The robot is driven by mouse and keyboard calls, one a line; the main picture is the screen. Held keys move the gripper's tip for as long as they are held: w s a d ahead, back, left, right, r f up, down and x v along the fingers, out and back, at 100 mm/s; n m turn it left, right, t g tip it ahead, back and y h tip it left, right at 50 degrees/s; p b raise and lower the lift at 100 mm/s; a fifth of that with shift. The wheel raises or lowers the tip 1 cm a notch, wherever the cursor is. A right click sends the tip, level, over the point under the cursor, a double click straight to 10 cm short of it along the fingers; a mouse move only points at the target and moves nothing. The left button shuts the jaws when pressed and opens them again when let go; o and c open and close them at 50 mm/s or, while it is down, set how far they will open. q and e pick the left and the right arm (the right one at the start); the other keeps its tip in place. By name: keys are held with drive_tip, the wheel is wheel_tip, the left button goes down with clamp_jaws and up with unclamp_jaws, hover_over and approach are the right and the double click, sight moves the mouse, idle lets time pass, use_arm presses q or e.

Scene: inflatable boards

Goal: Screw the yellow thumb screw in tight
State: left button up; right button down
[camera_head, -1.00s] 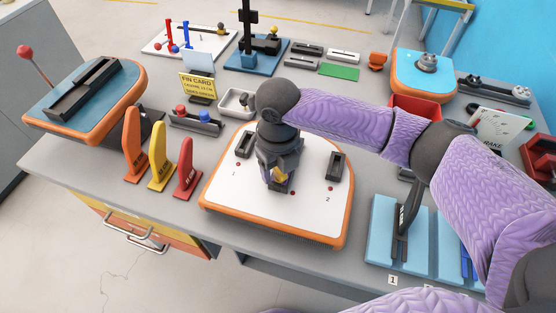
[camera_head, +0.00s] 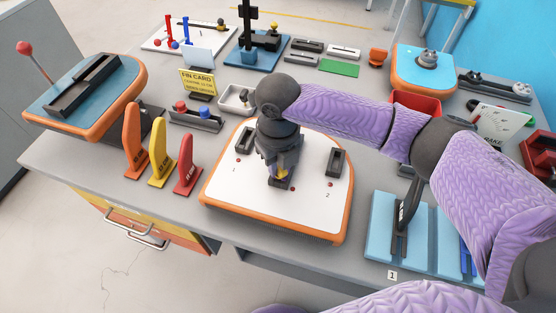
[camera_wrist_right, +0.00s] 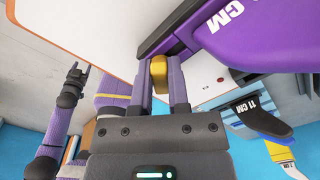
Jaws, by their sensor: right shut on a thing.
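The yellow thumb screw (camera_wrist_right: 159,68) sits between the fingers of my right gripper (camera_wrist_right: 166,82), which is shut on it. In the head view my right gripper (camera_head: 281,168) points down over the middle of the white board with orange edge (camera_head: 230,200). A purple fin (camera_wrist_right: 215,35) with white "CM" lettering stands close beside the screw in the wrist view; the gripper mostly hides it in the head view. The dark middle fin box (camera_head: 279,184) shows partly below the fingers. My left gripper (camera_wrist_right: 76,76) shows far off in the wrist view, its fingers apart and empty.
Two dark fin boxes, left (camera_head: 245,138) and right (camera_head: 334,162), flank the middle one. Orange (camera_head: 133,145), yellow (camera_head: 158,155) and red (camera_head: 187,167) fins stand to the left. A dark fin (camera_head: 405,215) stands on a light-blue rack (camera_head: 381,225) at right.

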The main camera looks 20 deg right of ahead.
drive_tip(key=c, duration=0.5)
unclamp_jaws()
drive_tip(key=shift+c, duration=0.2)
wheel_tip(320, 180, up, 10)
drive_tip(key=p, duration=0.2)
drive_tip(key=shift+p, duration=0.35)
drive_tip(key=shift+f, duration=0.1)
